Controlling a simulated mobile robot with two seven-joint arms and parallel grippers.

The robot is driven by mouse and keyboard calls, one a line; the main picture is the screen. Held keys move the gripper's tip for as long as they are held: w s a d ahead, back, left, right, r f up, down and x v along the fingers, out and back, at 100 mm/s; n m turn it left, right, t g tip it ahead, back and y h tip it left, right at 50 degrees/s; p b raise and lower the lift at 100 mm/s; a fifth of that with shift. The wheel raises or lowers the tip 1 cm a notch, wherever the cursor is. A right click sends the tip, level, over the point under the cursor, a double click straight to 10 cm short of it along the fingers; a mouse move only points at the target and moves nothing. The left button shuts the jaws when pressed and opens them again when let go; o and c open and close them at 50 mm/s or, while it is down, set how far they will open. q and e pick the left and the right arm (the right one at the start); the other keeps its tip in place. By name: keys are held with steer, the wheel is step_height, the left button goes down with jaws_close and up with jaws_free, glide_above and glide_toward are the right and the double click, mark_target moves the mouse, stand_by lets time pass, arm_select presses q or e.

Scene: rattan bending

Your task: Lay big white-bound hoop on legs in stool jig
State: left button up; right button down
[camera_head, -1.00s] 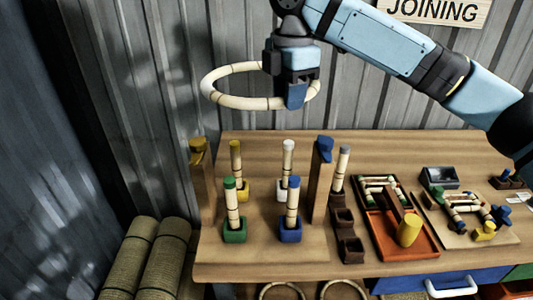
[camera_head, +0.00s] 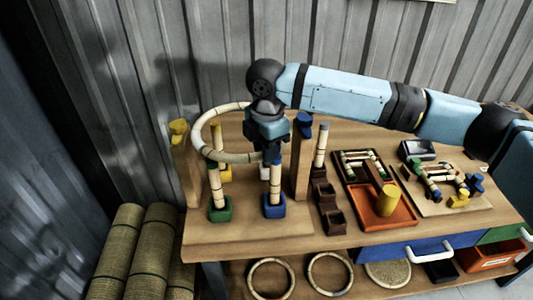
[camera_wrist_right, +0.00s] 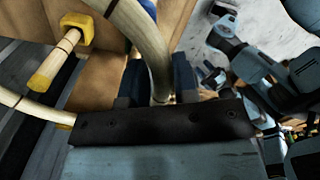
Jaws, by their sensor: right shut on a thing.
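The big pale cane hoop (camera_head: 199,128) with bindings hangs roughly level around the tops of the stool legs, and contact cannot be told. My right gripper (camera_head: 271,152) is shut on its right side; the hoop also shows between the fingers in the right wrist view (camera_wrist_right: 148,40). The legs stand upright in coloured sockets: green-socket leg (camera_head: 215,180), blue-socket leg (camera_head: 275,183) and yellow-socket leg (camera_head: 217,138). The fourth, white-socket leg is mostly hidden behind my gripper. The yellow-socket leg (camera_wrist_right: 60,52) shows in the wrist view. My left gripper is not in view.
A yellow-topped post (camera_head: 187,165) and a blue-topped post (camera_head: 302,165) flank the legs. Brown holders (camera_head: 328,200), an orange tray (camera_head: 375,212) and a board of small parts (camera_head: 450,195) lie to the right. Rattan rolls (camera_head: 125,250) stand left of the bench.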

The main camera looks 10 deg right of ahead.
steer(key=shift+f, duration=0.9)
steer(key=c, duration=0.9)
jaws_free()
steer(key=shift+r, duration=0.1)
step_height(320, 180, up, 12)
steer(key=shift+f, duration=0.1)
